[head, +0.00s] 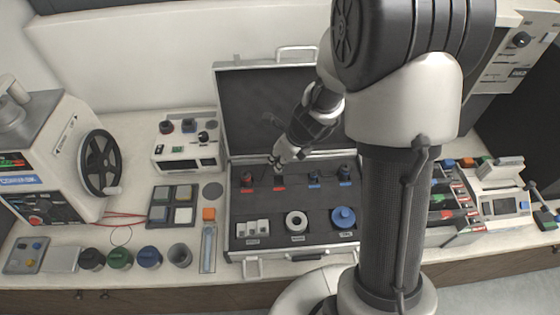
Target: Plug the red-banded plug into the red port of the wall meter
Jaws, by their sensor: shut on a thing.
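My gripper (277,167) reaches down into the open case and is shut on a small dark plug (279,179) in the case's back row. Red shows at the plug's foot; I cannot tell band from label at this size. The plug stands upright at its place in the foam, and I cannot tell whether it is lifted. Another dark plug (247,179) with red at its foot stands just left of it. A pale wall unit (508,55) with a dark knob hangs at the upper right and looks like the meter. I cannot make out its red port.
The open case (228,215) also holds two blue-marked plugs (314,177), a white ring (297,221) and a blue knob (343,216). A press with a handwheel (100,163) stands left. My arm covers the case's right side and part of the bench.

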